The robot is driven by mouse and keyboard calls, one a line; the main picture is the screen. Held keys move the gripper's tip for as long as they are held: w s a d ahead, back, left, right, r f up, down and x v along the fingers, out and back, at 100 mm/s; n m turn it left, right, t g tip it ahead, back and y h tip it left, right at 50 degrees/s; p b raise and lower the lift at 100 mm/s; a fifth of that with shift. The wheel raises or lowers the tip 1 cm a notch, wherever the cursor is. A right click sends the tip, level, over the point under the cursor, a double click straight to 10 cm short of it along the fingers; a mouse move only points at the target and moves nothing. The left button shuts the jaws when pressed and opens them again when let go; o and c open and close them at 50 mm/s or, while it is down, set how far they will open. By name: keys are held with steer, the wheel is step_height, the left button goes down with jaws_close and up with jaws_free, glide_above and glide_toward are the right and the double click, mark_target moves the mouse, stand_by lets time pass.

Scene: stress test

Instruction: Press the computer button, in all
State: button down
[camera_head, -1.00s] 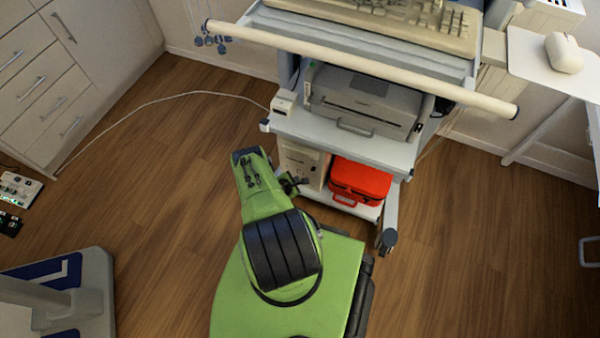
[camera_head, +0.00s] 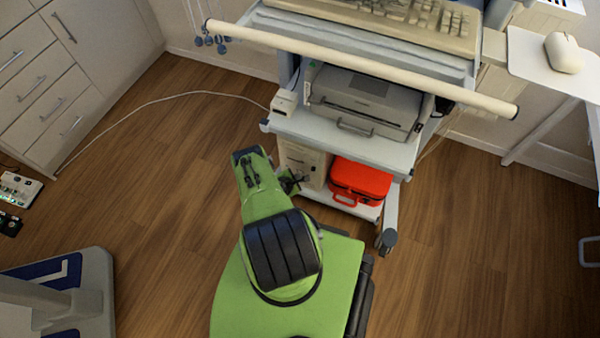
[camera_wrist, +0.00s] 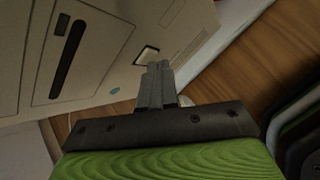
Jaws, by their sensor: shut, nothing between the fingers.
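The beige computer tower (camera_head: 306,158) stands on the lower shelf of the cart, partly hidden by my arm in the head view. In the wrist view the computer's front (camera_wrist: 112,60) fills the upper left, with a dark drive slot. A pale rectangular button with a dark rim (camera_wrist: 147,54) shows on this front. My gripper (camera_wrist: 158,66) is shut and empty, its fingertips at the button's lower right edge in the picture. I cannot tell whether they touch it. In the head view my gripper (camera_head: 292,184) is small and dark, at the computer's front.
A red case (camera_head: 360,181) sits right of the computer on the same shelf. A grey printer (camera_head: 365,102) is on the shelf above, and a keyboard (camera_head: 400,18) on top. A cart caster (camera_head: 386,240) stands at the right. Wooden floor (camera_head: 160,190) is clear to the left.

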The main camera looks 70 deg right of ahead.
steer(key=shift+d, duration=0.2)
steer(key=shift+a, duration=0.1)
stand_by(0.4)
steer(key=shift+a, duration=0.65)
stand_by(0.6)
